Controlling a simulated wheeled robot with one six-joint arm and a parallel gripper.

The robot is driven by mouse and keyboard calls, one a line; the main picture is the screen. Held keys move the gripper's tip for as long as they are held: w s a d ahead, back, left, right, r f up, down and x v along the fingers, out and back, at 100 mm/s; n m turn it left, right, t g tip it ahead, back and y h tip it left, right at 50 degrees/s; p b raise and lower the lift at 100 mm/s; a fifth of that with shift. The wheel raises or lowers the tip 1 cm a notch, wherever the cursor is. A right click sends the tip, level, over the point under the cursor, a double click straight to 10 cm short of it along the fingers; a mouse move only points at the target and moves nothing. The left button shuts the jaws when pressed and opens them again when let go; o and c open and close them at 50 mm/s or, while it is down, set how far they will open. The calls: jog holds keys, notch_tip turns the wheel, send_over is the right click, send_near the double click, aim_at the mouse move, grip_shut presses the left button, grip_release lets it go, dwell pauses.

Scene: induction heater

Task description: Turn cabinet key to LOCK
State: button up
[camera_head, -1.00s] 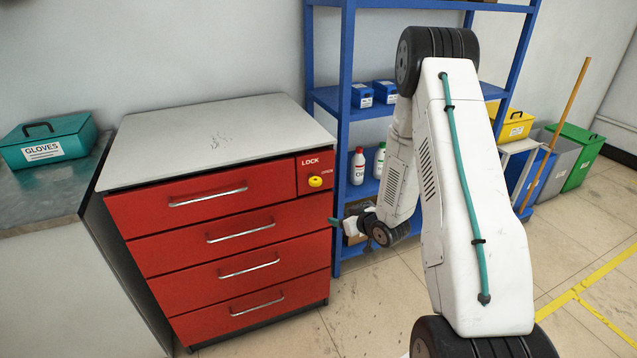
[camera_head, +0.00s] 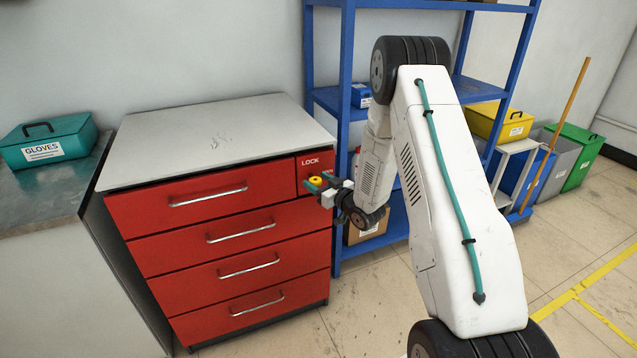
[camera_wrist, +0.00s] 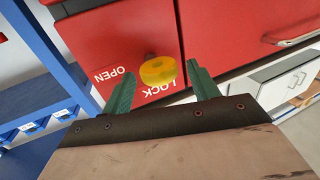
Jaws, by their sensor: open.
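The yellow cabinet key (camera_head: 315,181) sits on the panel at the upper right corner of the red cabinet (camera_head: 210,190). In the wrist view the key (camera_wrist: 157,71) is a rounded yellow head, with the printed words OPEN (camera_wrist: 109,75) and LOCK (camera_wrist: 160,90) around it, seen upside down. My gripper (camera_head: 321,182) is open, its green fingers pointing at the panel. In the wrist view the key shows between the two fingertips, with a gap on either side. I cannot tell how deep the fingers reach around it.
The cabinet has several drawers with silver handles (camera_head: 240,232). A blue shelf rack (camera_head: 342,130) stands close to its right, behind my arm. A teal gloves box (camera_head: 48,142) rests on the counter at the left. The floor in front of the cabinet is clear.

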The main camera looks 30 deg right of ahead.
jog(key=shift+c, duration=0.3)
jog(key=c, duration=0.9)
jog(key=shift+c, duration=0.2)
jog(key=shift+n, duration=0.3)
jog(key=n, duration=0.1)
jog(key=n+g, duration=0.1)
jog(key=n, duration=0.1)
jog(key=shift+w+a+r+h, duration=0.1)
jog(key=shift+a+h, duration=0.15)
jog(key=shift+h, duration=0.05)
jog(key=n, duration=0.2)
jog(key=n+g+h, duration=0.1)
jog(key=n, duration=0.1)
jog(key=shift+a, duration=0.2)
jog(key=n+g+h, duration=0.1)
jog(key=n+h, duration=0.1)
jog(key=n, duration=0.2)
jog(key=shift+a, duration=0.15)
jog(key=shift+f+n+h, duration=0.3)
jog(key=shift+n+h, duration=0.6)
jog(key=shift+n, duration=0.4)
